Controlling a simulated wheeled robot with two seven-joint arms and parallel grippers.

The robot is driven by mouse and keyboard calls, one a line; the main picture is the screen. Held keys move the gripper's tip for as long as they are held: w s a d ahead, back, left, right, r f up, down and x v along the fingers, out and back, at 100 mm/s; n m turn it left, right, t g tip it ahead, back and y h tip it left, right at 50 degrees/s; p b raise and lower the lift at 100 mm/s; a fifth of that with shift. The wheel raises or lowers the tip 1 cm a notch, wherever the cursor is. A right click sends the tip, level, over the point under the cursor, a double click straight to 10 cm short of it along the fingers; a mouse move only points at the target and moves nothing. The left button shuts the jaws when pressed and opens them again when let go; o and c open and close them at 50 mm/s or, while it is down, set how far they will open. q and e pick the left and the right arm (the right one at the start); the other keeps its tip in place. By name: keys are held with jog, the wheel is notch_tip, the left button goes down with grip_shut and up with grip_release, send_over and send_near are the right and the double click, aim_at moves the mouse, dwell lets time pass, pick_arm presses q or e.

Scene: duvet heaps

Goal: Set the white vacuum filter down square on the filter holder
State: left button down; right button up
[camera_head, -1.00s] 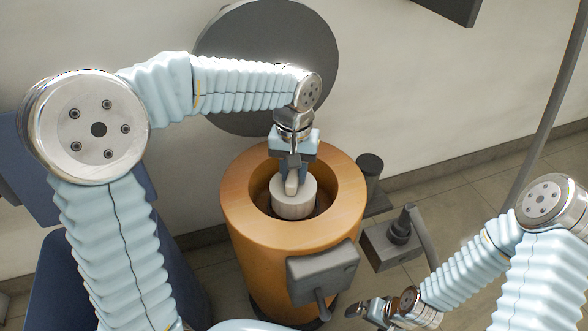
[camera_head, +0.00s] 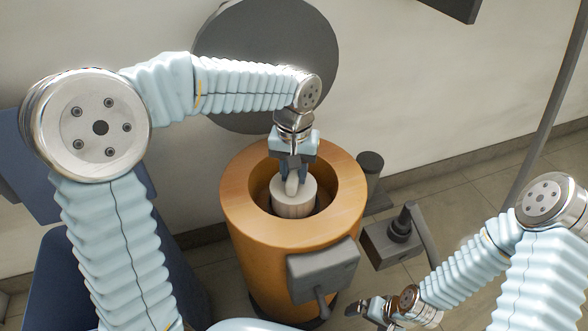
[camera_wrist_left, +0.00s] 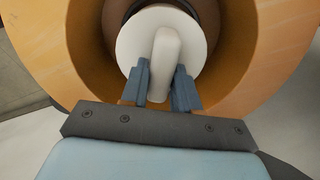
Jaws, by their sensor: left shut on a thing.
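The white vacuum filter (camera_head: 296,206) is a pale ribbed cylinder with a raised grip bar on its top. It sits inside the opening of the orange cylindrical housing (camera_head: 240,205), a little off to one side of its middle. My left gripper (camera_head: 291,182) is shut on the bar from above. In the left wrist view the filter (camera_wrist_left: 132,47) shows its round top, and the gripper (camera_wrist_left: 161,85) has its blue-grey fingers on both sides of the bar. The filter holder is hidden beneath the filter, so contact cannot be told. My right gripper (camera_head: 362,308) is low at the right, away from the housing.
A large grey round lid (camera_head: 262,45) stands open behind the housing. A grey latch box (camera_head: 322,270) is on the housing's front. A grey fitting with a hose (camera_head: 398,232) stands at its right. A blue object (camera_head: 50,270) is at the left.

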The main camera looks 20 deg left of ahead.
pick_arm(q)
jog(key=shift+f+b, duration=0.75)
jog(key=shift+f, duration=0.45)
jog(key=c, duration=0.8)
grip_release()
jog(key=shift+r, duration=0.1)
jog(key=shift+o, duration=0.2)
jog(key=shift+r, duration=0.15)
notch_tip(320, 180, up, 14)
jog(key=p, duration=0.2)
jog(key=shift+f, duration=0.25)
